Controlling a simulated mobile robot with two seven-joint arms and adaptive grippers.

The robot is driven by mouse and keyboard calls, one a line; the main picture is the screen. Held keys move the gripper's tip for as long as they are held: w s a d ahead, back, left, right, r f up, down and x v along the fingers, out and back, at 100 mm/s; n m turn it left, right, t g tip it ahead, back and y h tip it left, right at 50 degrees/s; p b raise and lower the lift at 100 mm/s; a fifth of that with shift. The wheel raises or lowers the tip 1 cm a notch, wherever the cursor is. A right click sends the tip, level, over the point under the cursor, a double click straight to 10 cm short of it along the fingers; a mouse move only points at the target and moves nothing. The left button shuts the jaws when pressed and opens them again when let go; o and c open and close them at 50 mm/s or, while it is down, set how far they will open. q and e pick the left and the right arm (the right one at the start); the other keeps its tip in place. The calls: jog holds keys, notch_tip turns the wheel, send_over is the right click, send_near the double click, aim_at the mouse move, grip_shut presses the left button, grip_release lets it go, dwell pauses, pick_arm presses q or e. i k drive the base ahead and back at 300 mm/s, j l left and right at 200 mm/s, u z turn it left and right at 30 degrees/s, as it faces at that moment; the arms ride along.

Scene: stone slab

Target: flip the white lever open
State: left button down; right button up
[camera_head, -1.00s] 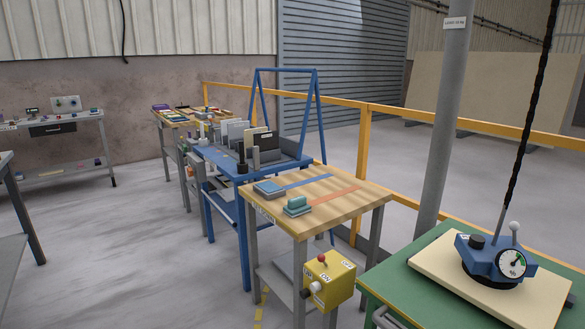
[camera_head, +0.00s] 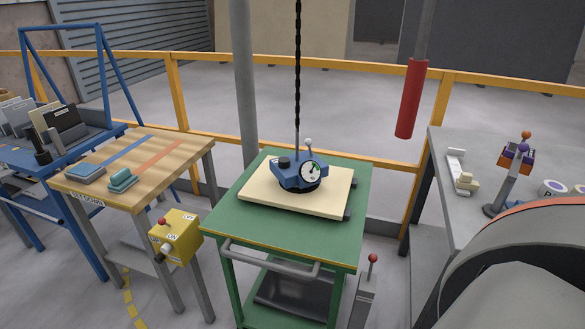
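A blue lifting device (camera_head: 300,176) with a round dial sits on a cream stone slab (camera_head: 335,191) on the green cart (camera_head: 225,225). A lever with a white ball knob (camera_head: 308,143) stands upright on the back of the device. A black chain hangs down to the device from above. A yellow box (camera_head: 182,236) on the front of the wooden table has ON and OFF labels. It carries a red knob (camera_head: 162,222) on top and a white knob (camera_head: 165,248) on its front. Neither of my grippers is in view.
The wooden table (camera_head: 150,160) and a blue rack (camera_head: 95,140) stand left of the cart. A grey pole (camera_head: 243,80) and orange railing (camera_head: 350,70) are behind. A grey bench (camera_head: 450,225) is at right. A rounded grey form hides the lower right corner.

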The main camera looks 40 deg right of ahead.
aim_at(308, 141)
jog(key=z, duration=1.2)
